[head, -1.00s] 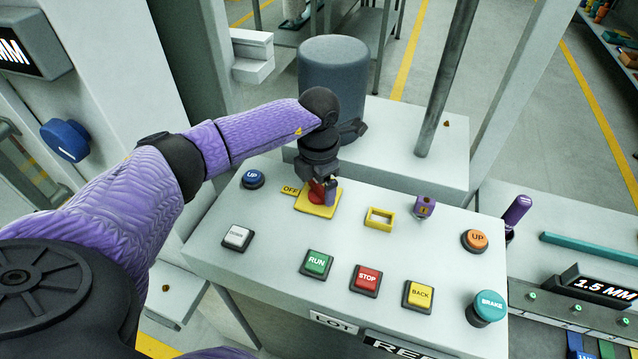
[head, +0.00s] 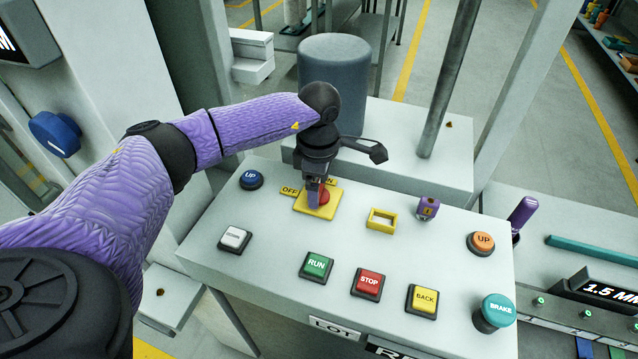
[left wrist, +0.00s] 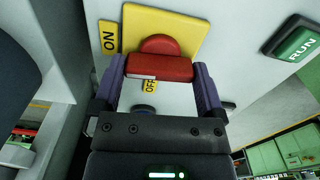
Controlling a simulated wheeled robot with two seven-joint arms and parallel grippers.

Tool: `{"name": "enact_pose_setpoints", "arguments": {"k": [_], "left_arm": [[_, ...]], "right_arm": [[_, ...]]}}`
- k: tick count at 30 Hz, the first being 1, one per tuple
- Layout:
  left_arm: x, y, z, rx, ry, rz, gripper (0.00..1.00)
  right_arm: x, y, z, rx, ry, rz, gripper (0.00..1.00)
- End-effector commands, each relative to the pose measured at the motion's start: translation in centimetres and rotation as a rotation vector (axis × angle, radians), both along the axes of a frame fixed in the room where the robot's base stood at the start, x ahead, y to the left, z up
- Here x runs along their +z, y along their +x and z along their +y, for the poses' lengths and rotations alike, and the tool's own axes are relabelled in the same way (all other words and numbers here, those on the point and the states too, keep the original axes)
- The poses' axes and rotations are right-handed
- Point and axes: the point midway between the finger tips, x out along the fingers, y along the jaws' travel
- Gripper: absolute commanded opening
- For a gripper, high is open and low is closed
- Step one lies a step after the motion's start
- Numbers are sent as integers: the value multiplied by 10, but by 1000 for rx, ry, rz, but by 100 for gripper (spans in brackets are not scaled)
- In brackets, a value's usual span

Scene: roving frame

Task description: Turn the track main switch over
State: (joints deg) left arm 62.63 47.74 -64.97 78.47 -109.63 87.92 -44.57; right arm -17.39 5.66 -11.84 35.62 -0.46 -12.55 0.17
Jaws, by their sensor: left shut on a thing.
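The track main switch is a red rotary handle (head: 323,196) on a yellow square plate (head: 329,207), at the back left of the sloped white console. Its OFF label (head: 289,190) is left of the plate, and its ON label (head: 328,181) is partly hidden behind my gripper. My left gripper (head: 315,195) points down and is shut on the handle. In the left wrist view the red handle (left wrist: 160,67) lies between both fingers, with a white mark on its edge near the OFF label (left wrist: 150,86). The ON label (left wrist: 109,37) is at left there. My right gripper is out of view.
A grey cylinder (head: 333,75) and a post (head: 450,80) stand behind.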

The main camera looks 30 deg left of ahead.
Motion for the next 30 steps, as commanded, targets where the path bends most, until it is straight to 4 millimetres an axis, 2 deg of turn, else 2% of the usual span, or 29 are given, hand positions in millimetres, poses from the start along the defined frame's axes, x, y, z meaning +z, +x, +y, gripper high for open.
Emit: {"name": "enact_pose_setpoints", "arguments": {"k": [9, 24, 25, 26, 30], "left_arm": [[1, 1, 0, -92, -2, -5, 32], [2, 1, 0, -108, -1, -4, 32], [2, 1, 0, -108, -1, -4, 95], [2, 1, 0, -108, -1, -4, 100], [1, 1, 0, -107, 0, -3, 100]], "right_arm": [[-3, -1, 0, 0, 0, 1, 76], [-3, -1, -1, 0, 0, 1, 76], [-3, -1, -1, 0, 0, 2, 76], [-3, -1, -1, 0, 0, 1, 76], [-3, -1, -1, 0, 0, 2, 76]]}}
